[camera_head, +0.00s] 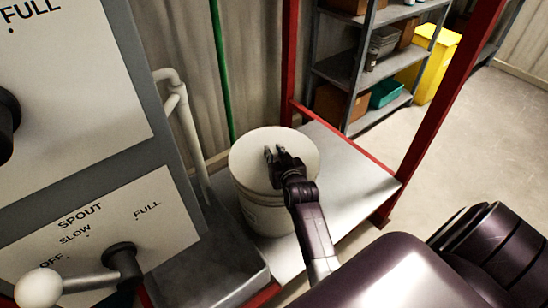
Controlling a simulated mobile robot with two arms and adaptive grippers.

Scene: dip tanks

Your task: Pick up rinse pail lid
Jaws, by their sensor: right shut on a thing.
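The rinse pail (262,215) is a cream-white bucket standing on a grey metal shelf in the middle of the view. The rinse pail lid (248,150) is a round, pale disc on top of the pail. I cannot tell whether there is any gap between lid and pail rim. My right gripper (273,153) is over the middle of the lid, shut on it. The exact grip point is hidden under the fingers. My right arm reaches in from the lower right and covers part of the pail's right side. My left gripper is not in view.
Red posts (432,115) frame the grey shelf (340,165). A panel with a spout lever (85,280) stands close at left, beside a white pipe (186,130). Behind are a storage rack (343,66) and a yellow bin (437,62). Open floor lies at right.

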